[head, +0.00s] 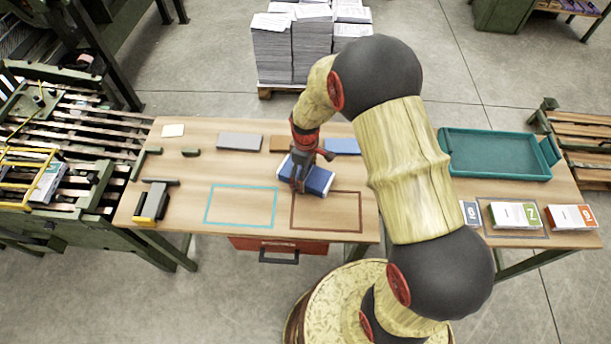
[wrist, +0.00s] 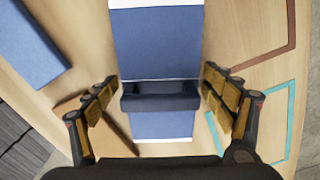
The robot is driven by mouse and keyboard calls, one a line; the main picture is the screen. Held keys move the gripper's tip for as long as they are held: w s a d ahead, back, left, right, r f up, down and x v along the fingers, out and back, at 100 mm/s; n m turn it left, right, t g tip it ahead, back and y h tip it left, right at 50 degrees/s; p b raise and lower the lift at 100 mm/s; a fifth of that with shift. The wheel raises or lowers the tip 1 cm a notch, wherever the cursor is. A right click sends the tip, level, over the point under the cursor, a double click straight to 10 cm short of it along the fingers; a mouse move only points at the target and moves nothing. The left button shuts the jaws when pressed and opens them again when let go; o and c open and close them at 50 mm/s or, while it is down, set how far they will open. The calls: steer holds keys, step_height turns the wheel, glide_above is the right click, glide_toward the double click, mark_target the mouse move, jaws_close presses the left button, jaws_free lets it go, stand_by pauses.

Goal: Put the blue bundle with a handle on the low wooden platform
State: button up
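My gripper (head: 299,182) is over the bundle. In the wrist view my gripper (wrist: 160,100) is open, with one finger on each side of the handle and gaps between. A low wooden pallet (head: 265,92) is on the floor behind the table, under tall paper stacks.
A flat blue block (head: 342,146) lies behind the bundle, beside brown and grey ones. A teal tray (head: 497,176) and several labelled stacks (head: 515,214) are on the right of the table. The cyan outlined rectangle (head: 241,206) is empty. A green slatted machine (head: 75,130) stands left.

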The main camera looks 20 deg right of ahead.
steer(key=shift+r, duration=0.1)
steer(key=c, duration=1.5)
